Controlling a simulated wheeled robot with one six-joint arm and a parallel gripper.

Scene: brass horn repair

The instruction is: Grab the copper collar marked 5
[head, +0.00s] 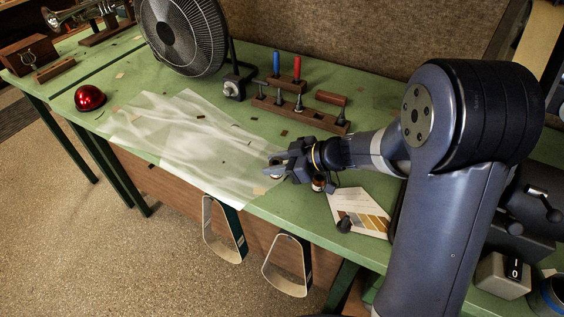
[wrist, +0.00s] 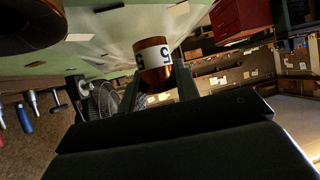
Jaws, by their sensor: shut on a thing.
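The copper collar marked 5 (wrist: 154,76) shows in the wrist view. It is a short copper-brown piece with a white band bearing a dark 5, and it sits between the two fingers. My gripper (wrist: 158,92) is shut on it. In the head view my gripper (head: 277,167) is low over the front edge of the green bench, at the right end of a clear plastic sheet. There the collar is mostly hidden by the fingers. I cannot tell whether it touches the bench.
A small brown piece with a pale band (head: 319,182) stands close beside my gripper. A colour card (head: 360,215) lies to the right. A wooden tool rack (head: 300,113) and a fan (head: 182,35) stand behind. The plastic sheet (head: 185,140) covers bench to the left, near a red dome (head: 90,97).

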